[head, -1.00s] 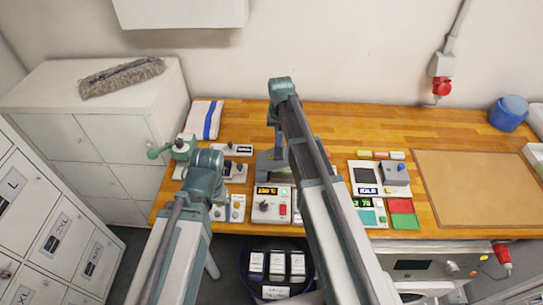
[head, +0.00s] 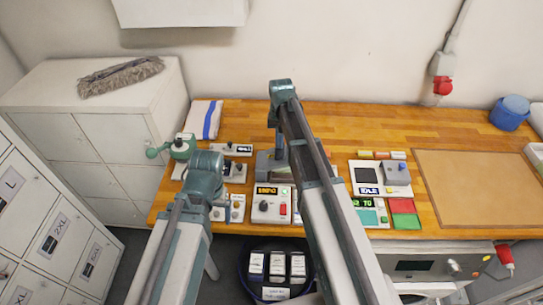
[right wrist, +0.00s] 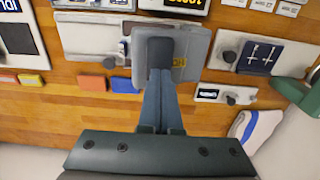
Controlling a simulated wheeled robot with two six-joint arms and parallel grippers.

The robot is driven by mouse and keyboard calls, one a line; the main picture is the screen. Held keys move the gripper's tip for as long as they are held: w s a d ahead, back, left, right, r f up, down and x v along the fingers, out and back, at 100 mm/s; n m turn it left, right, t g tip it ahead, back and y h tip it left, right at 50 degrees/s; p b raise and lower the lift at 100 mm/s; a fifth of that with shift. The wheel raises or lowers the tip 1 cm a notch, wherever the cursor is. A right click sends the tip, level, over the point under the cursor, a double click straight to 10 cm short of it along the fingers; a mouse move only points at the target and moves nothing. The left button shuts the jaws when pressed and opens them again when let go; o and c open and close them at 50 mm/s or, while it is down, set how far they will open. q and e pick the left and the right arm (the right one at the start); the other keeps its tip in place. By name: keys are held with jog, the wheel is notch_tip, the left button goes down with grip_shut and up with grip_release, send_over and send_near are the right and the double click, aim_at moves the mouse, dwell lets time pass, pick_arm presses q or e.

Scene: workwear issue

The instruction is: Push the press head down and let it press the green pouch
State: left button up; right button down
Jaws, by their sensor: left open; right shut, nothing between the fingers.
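The press head is a grey block (right wrist: 200,50) in the right wrist view, with a yellow marking partly covered by my fingers. In the head view the grey press (head: 265,163) stands behind the control box and is partly hidden by my right arm. My right gripper (right wrist: 160,55) is shut and empty, its fingertips over the press head; I cannot tell whether they touch it. It also shows in the head view (head: 279,150), partly hidden. My left arm is at the left, but its fingers are hidden.
A control box with a lit display (head: 270,205) stands before the press. A teal lever device (head: 180,148) and small panels are to the left. A scale-like unit (head: 378,178), with red and green squares (head: 403,213), is to the right.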

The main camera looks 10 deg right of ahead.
aim_at(284, 150)
jog(key=shift+s+d+f, duration=0.1)
jog(key=shift+d+f, duration=0.1)
jog(key=shift+f, duration=0.05)
jog(key=shift+s+d+f+b, duration=0.1)
jog(key=shift+d+f+b, duration=0.3)
jog(key=shift+b, duration=0.25)
jog(key=shift+f, duration=0.2)
jog(key=shift+s+d+f+b, duration=0.15)
jog(key=shift+d+f+b, duration=0.2)
jog(key=shift+f+b, duration=0.35)
jog(key=shift+r, duration=0.2)
notch_tip(284, 150, up, 13)
jog(key=p, duration=1.3)
dwell(0.5)
jog(key=shift+f, duration=0.1)
